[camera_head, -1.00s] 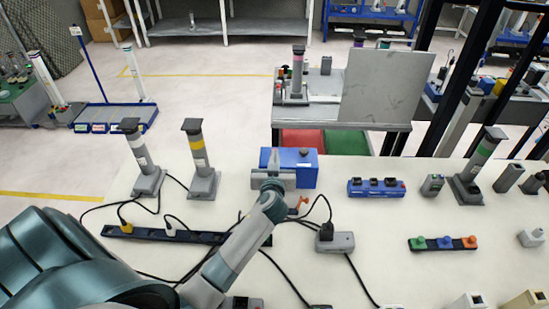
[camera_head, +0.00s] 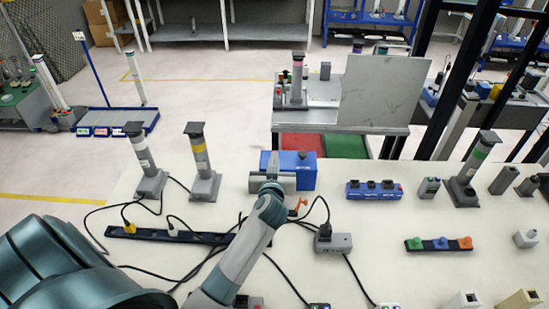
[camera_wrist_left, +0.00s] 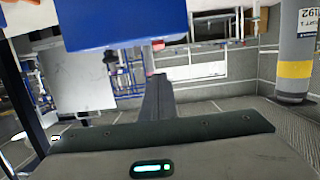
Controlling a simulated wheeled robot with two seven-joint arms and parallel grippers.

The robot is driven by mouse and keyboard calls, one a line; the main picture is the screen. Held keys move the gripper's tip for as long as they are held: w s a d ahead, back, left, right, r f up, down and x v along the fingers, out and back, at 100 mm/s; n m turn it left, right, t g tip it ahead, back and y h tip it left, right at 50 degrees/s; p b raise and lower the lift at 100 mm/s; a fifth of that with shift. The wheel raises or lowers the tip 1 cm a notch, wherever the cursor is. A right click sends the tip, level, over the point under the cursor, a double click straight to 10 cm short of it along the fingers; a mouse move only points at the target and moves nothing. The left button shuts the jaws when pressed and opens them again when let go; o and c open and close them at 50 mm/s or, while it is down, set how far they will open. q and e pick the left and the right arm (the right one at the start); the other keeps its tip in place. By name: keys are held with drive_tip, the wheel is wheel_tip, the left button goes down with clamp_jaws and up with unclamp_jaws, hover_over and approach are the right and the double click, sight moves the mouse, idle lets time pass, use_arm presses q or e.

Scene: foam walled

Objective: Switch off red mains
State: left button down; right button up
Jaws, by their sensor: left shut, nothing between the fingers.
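A blue box (camera_head: 304,171) stands on the white bench in the head view. A small orange-red lever (camera_head: 299,206) shows at its near side; I cannot tell for certain that it is the red mains switch. My left gripper (camera_head: 273,160) is shut and empty, in front of the box's left part; I cannot tell if it touches. My right gripper is out of view.
A blue block with dark switches (camera_head: 374,190) and a grey socket box (camera_head: 333,243) stand to the right. A dark power strip (camera_head: 150,233) and loose black cables lie near my left arm. Grey posts (camera_head: 203,165) stand to the left of the box.

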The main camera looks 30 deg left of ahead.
use_arm(q)
drive_tip(key=f+b+v, duration=0.1)
drive_tip(key=b+v, duration=0.1)
drive_tip(key=v, duration=0.4)
drive_tip(key=shift+s+d+r, duration=0.2)
drive_tip(key=shift+s+r, duration=0.05)
drive_tip(key=shift+r, duration=0.05)
idle(0.3)
